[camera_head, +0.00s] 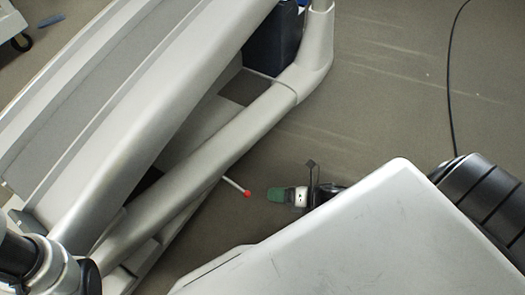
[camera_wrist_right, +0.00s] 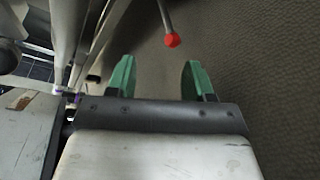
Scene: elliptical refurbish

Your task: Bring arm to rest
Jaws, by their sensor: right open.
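My right gripper (camera_head: 276,194) shows small in the head view, near the middle, just beyond my pale body panel. Its green fingers point left, toward a thin rod with a red ball tip (camera_head: 247,193), with a small gap between. In the right wrist view the two green fingers of my right gripper (camera_wrist_right: 160,80) stand well apart with nothing between them. The red ball tip (camera_wrist_right: 172,40) shows there above and between the fingers, not held. Part of my left arm shows at the lower left of the head view; its gripper cannot be seen.
A large grey elliptical machine (camera_head: 130,110) runs diagonally across the left and upper middle of the head view, close to my right gripper. A black cable (camera_head: 450,80) lies on the brown floor (camera_head: 390,75) at the right, where there is free room.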

